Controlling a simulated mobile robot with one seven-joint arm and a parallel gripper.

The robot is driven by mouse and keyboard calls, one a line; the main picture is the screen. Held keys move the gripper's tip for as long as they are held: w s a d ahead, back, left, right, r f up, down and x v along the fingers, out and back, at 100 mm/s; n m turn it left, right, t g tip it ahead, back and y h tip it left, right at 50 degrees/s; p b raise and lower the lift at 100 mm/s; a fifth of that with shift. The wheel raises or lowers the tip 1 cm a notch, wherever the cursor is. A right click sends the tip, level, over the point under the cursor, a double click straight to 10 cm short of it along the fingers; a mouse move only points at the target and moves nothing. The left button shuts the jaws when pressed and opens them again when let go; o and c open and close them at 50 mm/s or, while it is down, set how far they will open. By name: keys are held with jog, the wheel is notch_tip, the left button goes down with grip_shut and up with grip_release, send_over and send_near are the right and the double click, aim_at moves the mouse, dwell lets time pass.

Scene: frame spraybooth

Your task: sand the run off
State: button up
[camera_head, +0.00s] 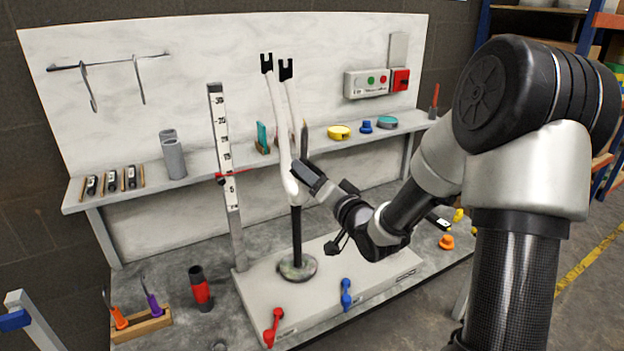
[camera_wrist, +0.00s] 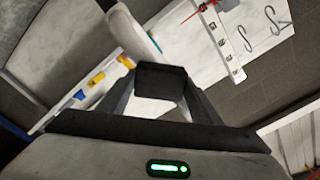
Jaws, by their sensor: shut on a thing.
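A white fork-shaped frame part (camera_head: 274,112) with two dark-tipped prongs stands upright on a black post (camera_head: 296,235) with a round base. My gripper (camera_head: 316,186) is at the right side of its lower end. The gripper is shut on a dark block (camera_wrist: 160,80), seen between the fingers in the wrist view. In the head view the dark block (camera_head: 307,176) is close against the white part; I cannot tell whether they touch. The white part (camera_wrist: 137,28) also shows just beyond the block in the wrist view. I cannot make out a paint run.
A ruled post (camera_head: 224,140) with a red pointer stands left of the part. Red (camera_head: 273,328) and blue (camera_head: 346,294) handles sit on the base plate's front. The back shelf (camera_head: 215,166) carries several small items. A red-black cylinder (camera_head: 201,290) stands at the left.

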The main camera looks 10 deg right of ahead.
aim_at(302, 119)
jog(key=shift+w+a+r+p, duration=0.15)
jog(key=shift+r+p, duration=1.45)
jog(key=shift+r, duration=0.8)
jog(key=shift+w+d+r+p, duration=0.1)
jog(key=shift+r+p, duration=1.45)
jog(key=shift+r, duration=0.8)
jog(key=shift+r+p, duration=1.25)
jog(key=shift+r, duration=0.45)
jog(key=shift+f, duration=0.1)
jog(key=shift+s+f+b, duration=0.2)
jog(key=shift+f+b, duration=6.15)
jog(key=shift+f, duration=1.1)
jog(key=shift+r, duration=0.1)
jog(key=shift+p+v, duration=0.35)
jog(key=shift+v, duration=2.6)
